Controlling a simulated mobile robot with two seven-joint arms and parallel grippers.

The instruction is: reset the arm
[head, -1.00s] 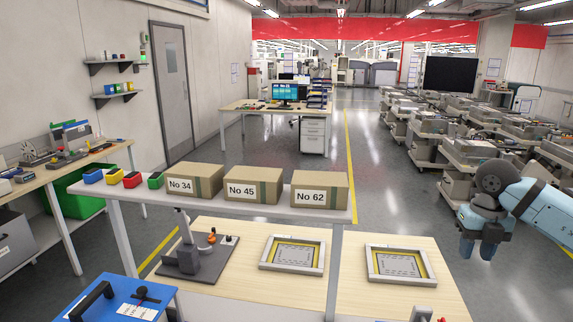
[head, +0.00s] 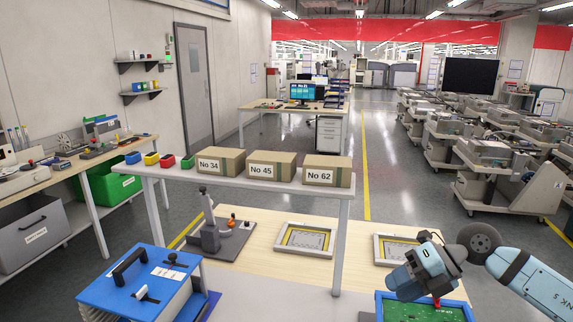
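My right arm comes in from the lower right. Its blue and dark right gripper (head: 424,274) is at the lower right, above the near part of the workbench. It overlaps the upper edge of a green circuit board (head: 412,311) in a blue frame. A small red part shows just below the gripper; I cannot tell if they touch. The fingers are turned so that I cannot tell if they are open or shut. My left arm and gripper are out of view.
A shelf (head: 250,179) above the bench carries boxes No 34 (head: 220,161), No 45 (head: 271,166) and No 62 (head: 328,170). A blue handled unit (head: 178,259) stands lower left. Flat frames (head: 304,239) lie on the bench. Feeder trolleys (head: 509,178) stand right; the central aisle is open.

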